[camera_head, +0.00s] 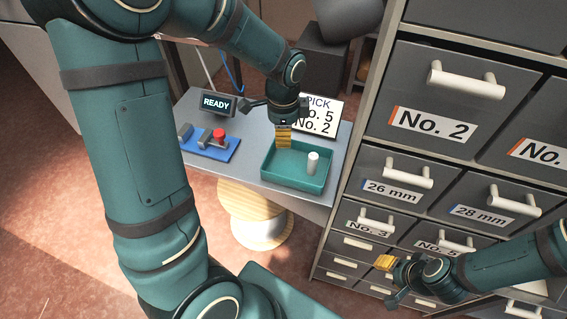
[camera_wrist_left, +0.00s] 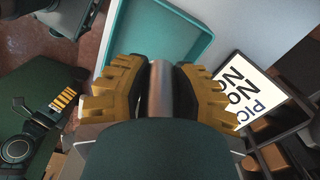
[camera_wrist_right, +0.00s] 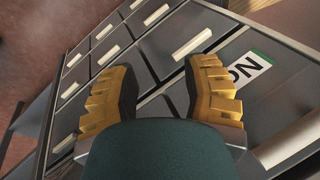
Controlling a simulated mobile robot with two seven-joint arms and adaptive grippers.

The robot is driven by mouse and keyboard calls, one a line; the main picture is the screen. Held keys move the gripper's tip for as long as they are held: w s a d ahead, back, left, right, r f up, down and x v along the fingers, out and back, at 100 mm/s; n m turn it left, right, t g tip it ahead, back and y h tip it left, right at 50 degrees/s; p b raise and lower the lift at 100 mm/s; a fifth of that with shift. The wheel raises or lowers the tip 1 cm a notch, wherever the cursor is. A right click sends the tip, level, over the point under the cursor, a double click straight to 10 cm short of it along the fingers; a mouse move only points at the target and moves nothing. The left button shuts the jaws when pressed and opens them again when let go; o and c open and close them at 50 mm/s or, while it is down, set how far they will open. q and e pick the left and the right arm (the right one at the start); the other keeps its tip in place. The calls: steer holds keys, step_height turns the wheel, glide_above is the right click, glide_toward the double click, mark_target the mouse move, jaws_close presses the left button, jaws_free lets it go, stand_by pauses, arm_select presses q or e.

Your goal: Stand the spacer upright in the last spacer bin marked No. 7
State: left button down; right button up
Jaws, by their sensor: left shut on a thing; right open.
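My left gripper (camera_head: 283,137) is over the left part of the green tray (camera_head: 293,184), shut on a grey cylindrical spacer (camera_wrist_left: 160,90). The left wrist view shows this spacer between the yellow fingers; the head view does not show it clearly. Another pale cylinder (camera_head: 313,162) stands upright in the tray. My right gripper (camera_head: 384,264) is open and empty in front of the lower drawers of the grey cabinet (camera_head: 425,84); its spread fingers also show in the right wrist view (camera_wrist_right: 158,92). I cannot read a No. 7 label in any view.
A sign (camera_head: 320,116) reads PICK No. 5, No. 2. Cabinet drawers carry labels No. 2 (camera_head: 432,125), 26 mm, 28 mm, No. 3 and No. 5, with protruding white handles. A READY display (camera_head: 217,103) and a blue board (camera_head: 208,143) with a red button stand left of the tray.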

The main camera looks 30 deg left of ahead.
arm_select(q)
glide_above(283, 165)
step_height(283, 165, down, 5)
steer(key=shift+w+r+b, duration=0.1)
steer(key=shift+r+b, duration=0.05)
steer(key=shift+b, duration=0.25)
step_height(283, 165, down, 5)
steer(key=shift+b, duration=0.3)
steer(key=shift+f+b, duration=0.45)
steer(key=shift+f, duration=0.15)
steer(key=c, duration=0.7)
jaws_free()
